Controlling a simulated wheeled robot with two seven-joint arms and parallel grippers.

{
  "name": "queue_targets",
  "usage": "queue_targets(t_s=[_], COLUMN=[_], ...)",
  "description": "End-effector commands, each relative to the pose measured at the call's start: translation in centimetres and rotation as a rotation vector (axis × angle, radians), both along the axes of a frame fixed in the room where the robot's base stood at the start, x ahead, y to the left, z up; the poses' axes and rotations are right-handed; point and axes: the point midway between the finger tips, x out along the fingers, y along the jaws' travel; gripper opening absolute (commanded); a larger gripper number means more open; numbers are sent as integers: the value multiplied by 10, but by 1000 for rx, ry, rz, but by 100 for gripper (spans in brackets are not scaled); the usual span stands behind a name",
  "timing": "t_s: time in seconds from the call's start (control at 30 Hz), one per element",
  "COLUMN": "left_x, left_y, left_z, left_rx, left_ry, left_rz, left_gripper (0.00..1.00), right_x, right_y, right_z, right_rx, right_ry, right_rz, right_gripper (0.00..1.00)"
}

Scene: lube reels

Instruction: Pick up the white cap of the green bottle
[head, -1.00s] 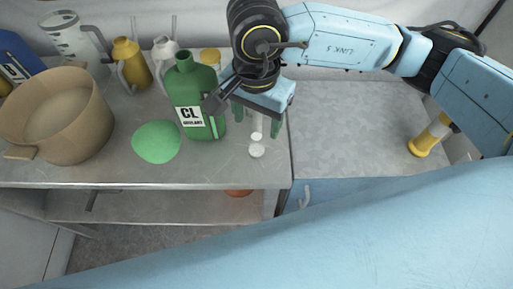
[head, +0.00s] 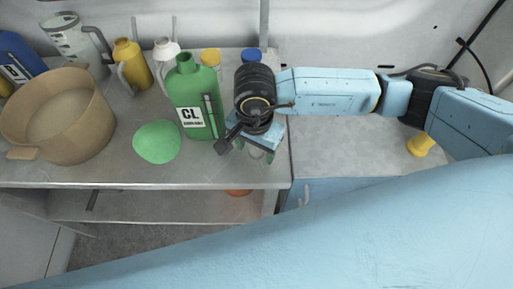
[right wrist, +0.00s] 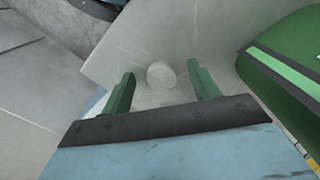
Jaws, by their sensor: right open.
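The green bottle (head: 188,95) with a CL label stands upright on the metal bench, its top uncapped. A round white cap (right wrist: 161,75) lies on the bench and shows in the right wrist view between the two green fingers. My right gripper (right wrist: 160,74) is open, its fingers on either side of the cap and apart from it. In the head view my right gripper (head: 256,152) points down right of the green bottle and hides most of the cap. The green bottle's side also shows at the right of the wrist view (right wrist: 290,65). My left gripper is not in view.
A green dome-shaped thing (head: 157,142) and a tan pot (head: 60,120) stand left of the bottle. Yellow (head: 130,62) and white (head: 165,60) jugs stand behind. The bench's front edge is close. The bench top at right (head: 340,150) is mostly clear.

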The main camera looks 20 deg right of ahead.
Motion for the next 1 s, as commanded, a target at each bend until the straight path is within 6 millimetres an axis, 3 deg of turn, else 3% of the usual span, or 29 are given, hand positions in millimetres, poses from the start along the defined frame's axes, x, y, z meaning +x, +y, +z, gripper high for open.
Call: queue_targets(t_s=[0.1,0.47,0.77,0.93,1.0], left_x=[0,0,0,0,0], left_y=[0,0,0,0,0], left_z=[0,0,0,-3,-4], left_rx=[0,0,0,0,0], left_ry=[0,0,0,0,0], left_rz=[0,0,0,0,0], left_gripper=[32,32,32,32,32], right_x=[0,0,0,1,-10], right_y=[0,0,0,0,4], right_z=[0,1,3,15,15], right_rx=[0,0,1,0,1], right_ry=[0,0,-1,-4,1], right_rz=[1,1,1,2,6], right_gripper=[61,14,13,13,13])
